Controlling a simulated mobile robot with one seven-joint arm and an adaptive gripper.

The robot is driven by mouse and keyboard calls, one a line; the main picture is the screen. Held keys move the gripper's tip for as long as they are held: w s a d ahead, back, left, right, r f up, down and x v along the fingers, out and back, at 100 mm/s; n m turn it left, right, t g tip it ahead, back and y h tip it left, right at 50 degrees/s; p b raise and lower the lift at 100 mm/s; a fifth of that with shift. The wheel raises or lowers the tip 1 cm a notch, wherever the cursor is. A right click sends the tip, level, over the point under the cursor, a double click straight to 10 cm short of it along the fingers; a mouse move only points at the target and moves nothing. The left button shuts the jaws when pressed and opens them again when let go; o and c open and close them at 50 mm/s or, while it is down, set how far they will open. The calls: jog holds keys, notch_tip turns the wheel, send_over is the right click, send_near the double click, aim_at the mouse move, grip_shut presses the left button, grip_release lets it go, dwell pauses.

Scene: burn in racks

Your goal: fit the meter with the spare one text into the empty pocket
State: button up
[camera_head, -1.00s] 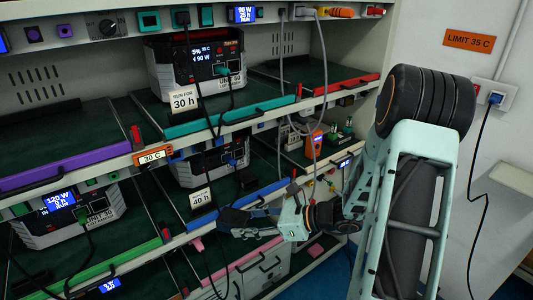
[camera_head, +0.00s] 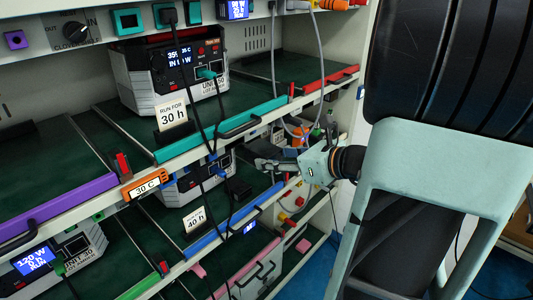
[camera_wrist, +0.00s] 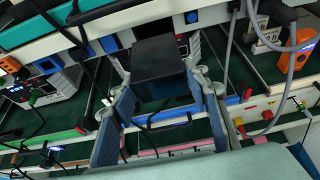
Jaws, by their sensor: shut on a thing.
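My gripper (camera_head: 258,163) reaches in from the right, in front of the middle shelf, in the head view. In the wrist view its two blue-grey fingers (camera_wrist: 168,104) stand on either side of a black box-shaped thing (camera_wrist: 158,62), and it is shut on it. The face with any text is turned away, so I cannot read whether this is the spare one meter. I cannot tell which pocket is the empty one.
A rack unit with a lit display (camera_head: 172,73) stands on the upper shelf, behind a "RUN FOR 30 h" card (camera_head: 171,114). Teal (camera_head: 222,129), purple (camera_head: 60,211) and blue (camera_head: 236,222) rails edge the shelves. Cables hang before the rack.

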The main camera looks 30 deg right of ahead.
aim_at(258, 149)
jog(key=shift+s, duration=0.1)
dwell(0.3)
jog(key=shift+w+a+b, duration=0.15)
jog(key=shift+w+a, duration=0.15)
jog(key=shift+w, duration=0.6)
jog(key=shift+w+a+b, duration=0.1)
jog(key=shift+w+a, duration=0.25)
jog(key=shift+w, duration=0.6)
jog(key=shift+w+a+b, duration=0.15)
jog(key=shift+w+a, duration=0.15)
jog(key=shift+w, duration=0.6)
jog(key=o, duration=0.8)
jog(key=c, duration=0.8)
jog(key=shift+w+a+b, duration=0.15)
jog(key=shift+w+a, duration=0.15)
jog(key=shift+w, duration=0.5)
jog(key=shift+w+a+b, duration=0.2)
jog(key=shift+w+a, duration=0.05)
jog(key=shift+w, duration=0.5)
jog(key=shift+w+a+b, duration=0.15)
jog(key=shift+w+a, duration=0.15)
jog(key=shift+w, duration=0.5)
